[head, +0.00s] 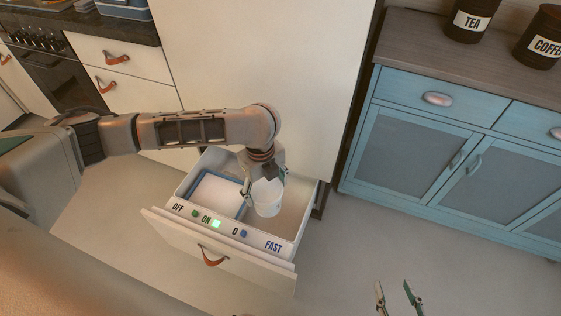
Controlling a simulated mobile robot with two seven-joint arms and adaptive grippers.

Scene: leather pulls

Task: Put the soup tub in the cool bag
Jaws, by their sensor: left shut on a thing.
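The soup tub, a white round cup-shaped container (268,208), shows over the right part of an open drawer. My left gripper (263,192) comes down from above and is shut on the tub near its rim, hiding part of it. I cannot tell whether the tub touches the drawer floor. My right gripper (396,298) shows only as two fingertips at the bottom edge; they are apart with nothing between them. I cannot make out a cool bag for certain.
The open drawer (215,252) has a leather pull and a rim panel marked OFF, ON, 0 and FAST. A blue-edged white tray (214,195) lies in its left part. A blue cabinet (418,150) stands right, with TEA (470,20) and COFFEE (541,40) jars. Floor between is clear.

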